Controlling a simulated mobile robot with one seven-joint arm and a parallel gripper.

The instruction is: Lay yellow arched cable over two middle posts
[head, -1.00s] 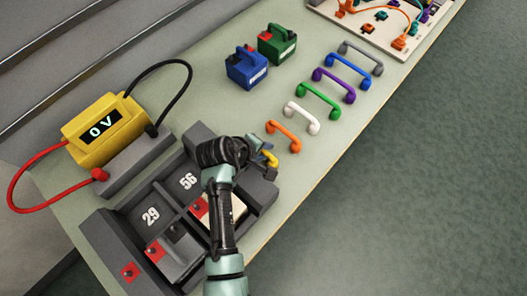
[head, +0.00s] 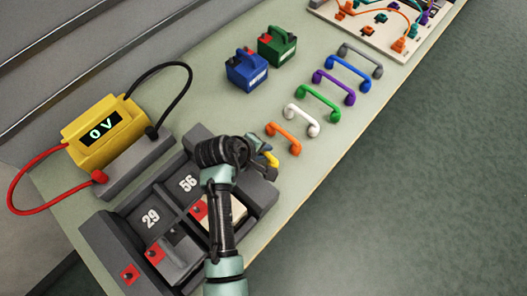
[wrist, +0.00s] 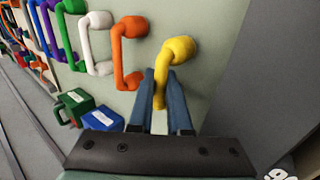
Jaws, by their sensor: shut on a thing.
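The yellow arched cable (wrist: 177,50) is between the two blue fingers of my gripper (wrist: 160,84) in the wrist view, with one thick rounded end standing out past the fingertips. In the head view only a small part of the yellow cable (head: 272,159) shows beside my gripper (head: 262,147), at the right edge of the dark tray. I cannot tell whether it touches the table. In the tray, red pads with small dark posts show at the upper block (head: 198,210), the middle block (head: 153,253) and the lower left rim (head: 128,271). My arm hides part of the tray.
Orange (head: 283,138), white (head: 301,120), green (head: 318,103) and more arched cables lie in a row up the table. Blue (head: 247,74) and green (head: 277,47) batteries stand behind them. A yellow meter (head: 103,133) reading 0 V stands left of the tray (head: 105,247).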

